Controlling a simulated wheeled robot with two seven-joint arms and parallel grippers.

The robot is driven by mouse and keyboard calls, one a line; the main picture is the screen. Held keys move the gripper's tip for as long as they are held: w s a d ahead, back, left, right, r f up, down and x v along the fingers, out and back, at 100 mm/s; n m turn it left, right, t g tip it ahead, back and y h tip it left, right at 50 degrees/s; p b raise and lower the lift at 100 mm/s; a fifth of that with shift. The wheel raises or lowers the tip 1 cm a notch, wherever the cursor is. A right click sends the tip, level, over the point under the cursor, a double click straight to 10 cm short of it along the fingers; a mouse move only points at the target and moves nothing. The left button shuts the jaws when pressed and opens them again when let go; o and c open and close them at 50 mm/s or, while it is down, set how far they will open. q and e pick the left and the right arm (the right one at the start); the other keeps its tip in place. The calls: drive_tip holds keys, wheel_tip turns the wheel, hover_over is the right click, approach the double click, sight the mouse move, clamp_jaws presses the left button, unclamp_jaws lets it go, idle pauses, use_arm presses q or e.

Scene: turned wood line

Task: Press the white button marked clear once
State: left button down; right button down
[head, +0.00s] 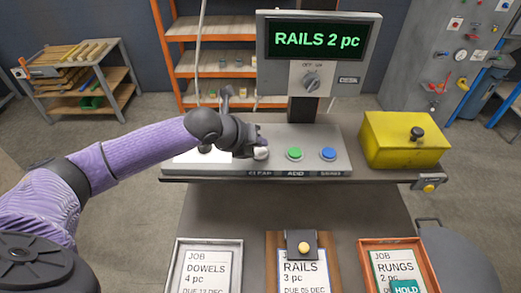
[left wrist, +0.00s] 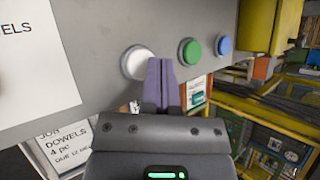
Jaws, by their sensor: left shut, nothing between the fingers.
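The white button (head: 261,154) sits on the grey console (head: 335,160) above the label CLEAR. It is partly covered by my left gripper in the head view. My left gripper (head: 262,143) is shut and empty, with its fingertips at the button. In the left wrist view the shut purple fingertips (left wrist: 160,64) overlap the right edge of the white button (left wrist: 136,62). I cannot tell whether they touch it. The display (head: 317,39) above the console reads "RAILS 2 pc" in green. My right gripper is not in view.
A green button (head: 295,154) and a blue button (head: 328,154) are right of the white one. A yellow box (head: 400,145) with a black knob stands farther right. Job cards in trays, including DOWELS (head: 207,270) and RUNGS (head: 396,270), lie in front. A rotary switch (head: 311,81) is under the display.

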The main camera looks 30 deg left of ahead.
sight(258, 154)
use_arm(q)
drive_tip(key=shift+f, duration=0.15)
drive_tip(key=shift+f, duration=0.3)
drive_tip(key=shift+f, duration=0.35)
idle(0.5)
drive_tip(key=shift+r+p, duration=0.6)
drive_tip(key=shift+r, duration=0.2)
wheel_tip(258, 154, up, 5)
drive_tip(key=p, duration=0.5)
drive_tip(key=shift+r, duration=0.15)
